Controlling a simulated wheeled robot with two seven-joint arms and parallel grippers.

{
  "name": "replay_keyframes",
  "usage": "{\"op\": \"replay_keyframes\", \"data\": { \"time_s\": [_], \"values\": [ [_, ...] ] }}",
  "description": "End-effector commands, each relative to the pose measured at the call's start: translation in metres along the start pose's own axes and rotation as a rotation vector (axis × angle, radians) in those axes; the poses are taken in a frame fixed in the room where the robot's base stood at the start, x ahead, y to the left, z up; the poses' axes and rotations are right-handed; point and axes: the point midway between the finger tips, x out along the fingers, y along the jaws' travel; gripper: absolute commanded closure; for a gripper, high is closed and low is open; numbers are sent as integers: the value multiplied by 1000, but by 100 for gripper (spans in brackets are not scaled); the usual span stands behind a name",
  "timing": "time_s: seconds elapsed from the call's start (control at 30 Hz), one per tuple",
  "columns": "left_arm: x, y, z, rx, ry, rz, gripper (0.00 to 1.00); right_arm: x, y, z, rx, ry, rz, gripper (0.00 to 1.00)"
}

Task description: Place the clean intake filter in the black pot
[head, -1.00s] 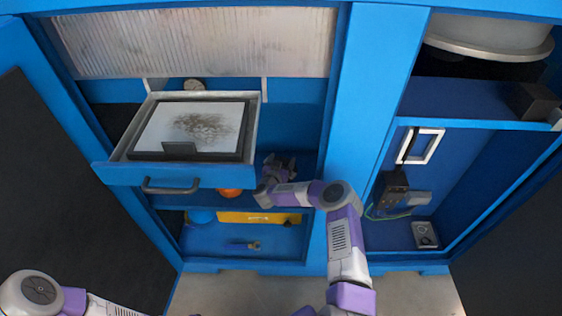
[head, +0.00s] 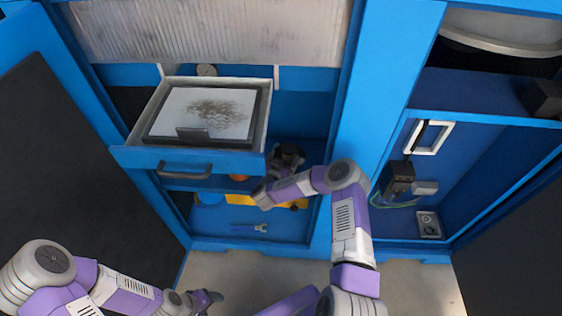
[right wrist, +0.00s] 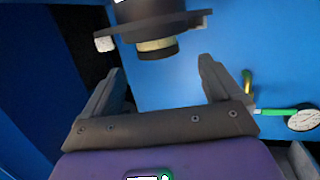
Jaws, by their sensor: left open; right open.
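A dark, wide-flanged round object with a tan band (right wrist: 155,45) is just ahead of my right gripper (right wrist: 160,80) in the right wrist view. The open fingers stand on either side below it, apart from it. I cannot tell whether it is the clean intake filter or part of the black pot. In the head view my right gripper (head: 287,158) is inside the cabinet, right of the open drawer, partly hidden by shadow. My left gripper (head: 207,299) is open and empty at the lower left, outside the cabinet.
The open drawer (head: 236,158) holds a dark-framed panel with a smudged surface (head: 215,108). Below are an orange thing (head: 239,178), a yellow item (head: 236,199) and a blue tool (head: 248,228). The right compartment holds a dark device (head: 398,178). The cabinet's blue post (head: 380,80) stands right of my right gripper.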

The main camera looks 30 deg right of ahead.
Motion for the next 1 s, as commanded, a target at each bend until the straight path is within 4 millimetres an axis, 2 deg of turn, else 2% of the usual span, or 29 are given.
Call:
{"op": "replay_keyframes", "data": {
  "time_s": [0.1, 0.27, 0.37, 0.43, 0.47, 0.53, 0.63, 0.73, 0.8, 0.9, 1.0],
  "values": [
    [-5, 2, 0, 0, 0, 0, 35, -20, 0, -1, -2, 1, -2, 8],
    [-7, 3, 0, 0, 0, 0, 35, -33, -1, 0, -1, -2, -6, 8],
    [-7, 3, 0, 0, 0, 0, 35, -45, -14, 7, 4, -31, -82, 8],
    [-7, 3, 0, 0, 0, 0, 35, -61, -33, 19, 10, -86, -198, 8],
    [-7, 3, 0, 0, 0, 0, 35, -72, -42, 27, 12, -124, -261, 8],
    [-7, 3, 0, 0, 0, 0, 35, -105, -61, 51, 10, -245, -422, 8],
    [-7, 3, 0, 0, 0, 0, 35, -166, -70, 92, -18, -485, -623, 8],
    [-7, 3, 0, 0, 0, 0, 35, -231, -50, 129, -69, -763, -739, 8],
    [-7, 3, 0, 0, 0, 0, 35, -273, -25, 149, -112, -955, -767, 8],
    [-7, 3, 0, 0, 0, 0, 35, -322, 16, 164, -171, -1186, -755, 8],
    [-7, 3, 0, 0, 0, 0, 35, -355, 50, 168, -214, -1347, -716, 8]
  ]
}}
